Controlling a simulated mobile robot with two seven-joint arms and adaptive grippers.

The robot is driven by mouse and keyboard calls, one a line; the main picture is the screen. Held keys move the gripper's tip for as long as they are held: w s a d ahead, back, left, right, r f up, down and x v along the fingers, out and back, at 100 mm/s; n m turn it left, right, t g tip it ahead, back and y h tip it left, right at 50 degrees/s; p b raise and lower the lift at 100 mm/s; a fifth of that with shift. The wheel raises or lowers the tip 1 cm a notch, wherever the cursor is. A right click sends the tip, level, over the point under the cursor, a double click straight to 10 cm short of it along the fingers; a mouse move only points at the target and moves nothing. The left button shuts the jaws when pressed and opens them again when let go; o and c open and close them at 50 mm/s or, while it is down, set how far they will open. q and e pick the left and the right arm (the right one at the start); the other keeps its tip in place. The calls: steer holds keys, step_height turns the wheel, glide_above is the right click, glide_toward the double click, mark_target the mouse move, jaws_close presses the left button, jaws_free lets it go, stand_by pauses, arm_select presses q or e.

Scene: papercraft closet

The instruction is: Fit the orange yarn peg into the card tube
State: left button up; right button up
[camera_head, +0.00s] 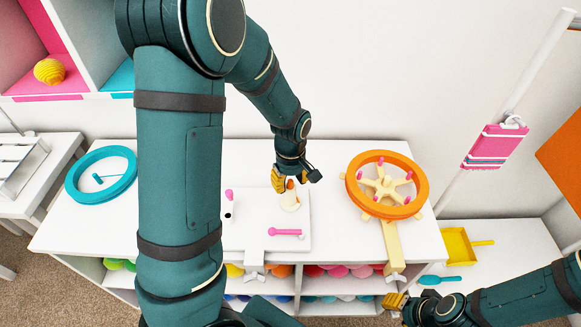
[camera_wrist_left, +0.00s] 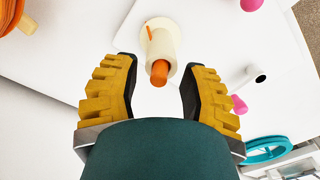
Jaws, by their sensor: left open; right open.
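The orange yarn peg (camera_wrist_left: 159,73) shows its round end at the mouth of a cream tube (camera_wrist_left: 162,45) with a wide round foot. A strip of orange also shows at the tube's side. In the head view the cream tube (camera_head: 289,203) stands on a white board, with orange at its top. I cannot tell how deep the peg sits. My left gripper (camera_head: 290,183) is open above them; in the left wrist view its yellow fingers (camera_wrist_left: 159,75) are on both sides of the peg's end, apart from it. My right gripper (camera_head: 394,301) is open and empty at the lower right.
A white holder with a dark hole (camera_head: 228,213) and pink pieces (camera_head: 286,232) are on the white board (camera_head: 262,241). An orange wheel (camera_head: 419,197) stands to the right, a teal ring (camera_head: 80,195) to the left. Shelves with yarn balls are below the tabletop.

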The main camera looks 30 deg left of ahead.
mark_target(291, 181)
arm_select(q)
step_height(291, 181, up, 11)
stand_by(0.4)
stand_by(0.4)
